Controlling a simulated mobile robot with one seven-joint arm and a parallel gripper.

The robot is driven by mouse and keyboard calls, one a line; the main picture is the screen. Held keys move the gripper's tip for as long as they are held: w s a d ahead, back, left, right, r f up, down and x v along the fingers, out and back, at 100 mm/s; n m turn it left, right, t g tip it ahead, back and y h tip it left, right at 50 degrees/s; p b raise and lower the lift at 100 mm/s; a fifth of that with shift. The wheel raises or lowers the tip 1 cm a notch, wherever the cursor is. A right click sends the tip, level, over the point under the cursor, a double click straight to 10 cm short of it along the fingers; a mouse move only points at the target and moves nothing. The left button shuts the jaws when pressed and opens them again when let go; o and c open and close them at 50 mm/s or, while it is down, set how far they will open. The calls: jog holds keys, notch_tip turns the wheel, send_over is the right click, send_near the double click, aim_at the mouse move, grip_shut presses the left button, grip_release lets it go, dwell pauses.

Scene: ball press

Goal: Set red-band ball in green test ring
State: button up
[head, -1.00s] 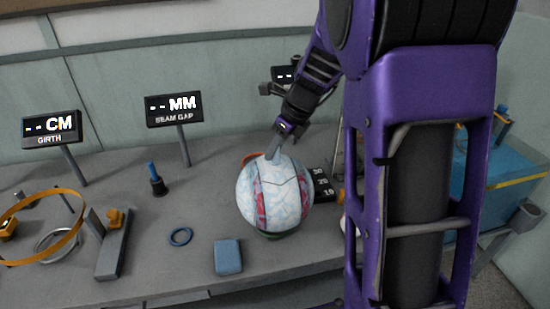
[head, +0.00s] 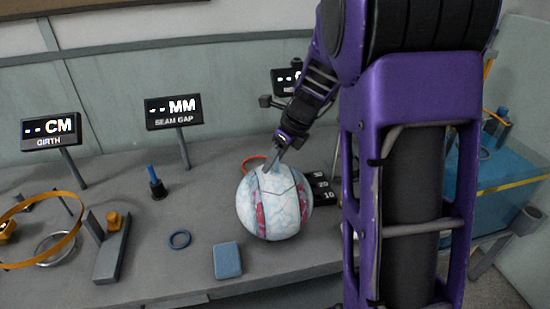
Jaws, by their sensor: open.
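The red-band ball (head: 275,205), pale blue-white with red bands and dark seams, is near the bench's front edge in the head view. My gripper (head: 272,158) is open, pointing down at the top of the ball. One finger shows against the ball's upper surface; I cannot tell whether it touches. The other finger is hard to make out. No green ring shows now; the ball's underside and what it rests on are hidden.
An orange ring (head: 253,162) and dark numbered blocks (head: 320,188) are close behind and right.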

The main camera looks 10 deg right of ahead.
jog(key=p+v, duration=0.2)
jog(key=v, duration=1)
jog(key=shift+r, duration=0.2)
